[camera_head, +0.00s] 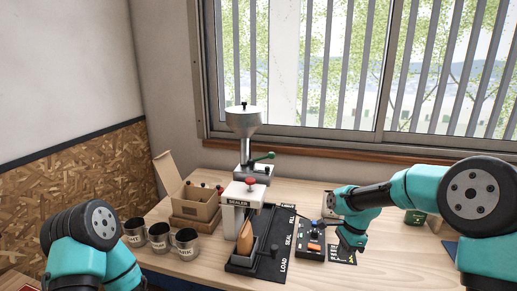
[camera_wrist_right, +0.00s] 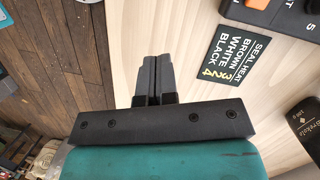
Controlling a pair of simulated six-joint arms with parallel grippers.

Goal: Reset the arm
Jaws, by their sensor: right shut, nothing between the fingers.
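My right arm is teal and black and reaches in from the right in the head view. Its gripper (camera_head: 352,248) hangs low by the front right of the table, beside the control box (camera_head: 311,253). In the right wrist view the two dark fingers (camera_wrist_right: 155,68) are together with nothing between them. They point over bare wood, left of a black seal-heat card (camera_wrist_right: 238,54). My left arm shows only as teal and black links at the lower left of the head view. Its gripper is out of the picture.
The sealer (camera_head: 241,193) stands mid-table, with a brown pouch (camera_head: 245,238) upright in a holder before it. Three metal mugs (camera_head: 160,237) and an open cardboard box (camera_head: 199,205) are left. A hopper (camera_head: 243,122) stands behind. A dark pack (camera_wrist_right: 308,125) lies right in the wrist view.

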